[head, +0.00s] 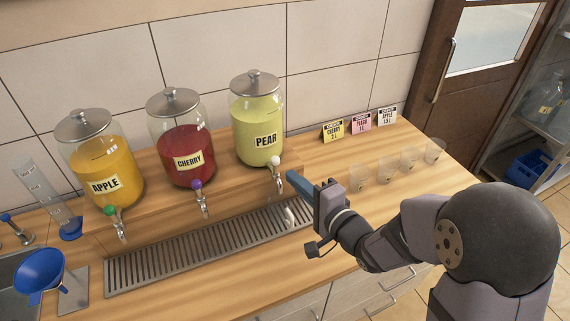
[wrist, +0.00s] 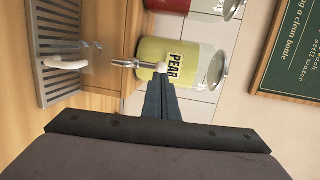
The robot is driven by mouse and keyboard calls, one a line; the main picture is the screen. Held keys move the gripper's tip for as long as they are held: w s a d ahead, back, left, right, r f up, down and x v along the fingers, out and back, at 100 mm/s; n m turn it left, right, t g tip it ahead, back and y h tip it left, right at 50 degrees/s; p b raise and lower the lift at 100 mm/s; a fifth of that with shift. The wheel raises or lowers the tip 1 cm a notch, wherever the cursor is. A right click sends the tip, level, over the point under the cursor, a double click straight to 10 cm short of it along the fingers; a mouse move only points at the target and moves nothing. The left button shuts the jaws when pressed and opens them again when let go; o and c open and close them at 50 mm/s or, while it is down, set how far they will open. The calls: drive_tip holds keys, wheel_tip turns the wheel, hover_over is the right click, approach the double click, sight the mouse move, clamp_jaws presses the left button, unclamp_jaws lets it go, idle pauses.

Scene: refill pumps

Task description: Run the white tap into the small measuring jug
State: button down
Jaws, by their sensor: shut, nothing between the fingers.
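The pear dispenser (head: 257,120) holds pale yellow liquid. Its tap has a white knob (head: 275,160) and a metal spout (head: 279,184). A small clear jug with a white handle (head: 290,215) stands on the drip tray below this spout; its handle (wrist: 66,63) also shows in the wrist view. The jug's clear walls are hard to make out, and I see no liquid in it. My gripper (head: 291,176) is shut and empty, just right of the white knob. In the wrist view the fingertips (wrist: 161,80) are at or very near the knob (wrist: 162,67); I cannot tell whether they touch.
The cherry dispenser (head: 183,143) with a purple knob and the apple dispenser (head: 103,165) with a green knob stand left. Order cards (head: 361,124) and several clear cups (head: 409,160) stand right. A blue funnel (head: 40,272) and tall measuring cylinder (head: 40,184) are far left.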

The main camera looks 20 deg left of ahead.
sight(277, 159)
drive_tip(key=shift+p+x, duration=0.85)
drive_tip(key=shift+x, duration=1.6)
drive_tip(key=shift+w+a+r, duration=0.2)
drive_tip(key=shift+a+r, duration=0.05)
drive_tip(key=shift+r, duration=0.1)
drive_tip(key=shift+w+a+r, duration=0.15)
drive_tip(key=shift+a, duration=0.05)
drive_tip(key=shift+w+a+r, duration=0.3)
drive_tip(key=shift+w+a, duration=0.2)
drive_tip(key=shift+s+d, duration=0.1)
idle(2.3)
drive_tip(key=s+d+r, duration=0.6)
drive_tip(key=d+r, duration=0.1)
drive_tip(key=d, duration=0.2)
drive_tip(key=shift+s+d+r, duration=0.15)
drive_tip(key=shift+s+d, duration=0.15)
drive_tip(key=shift+d, duration=0.1)
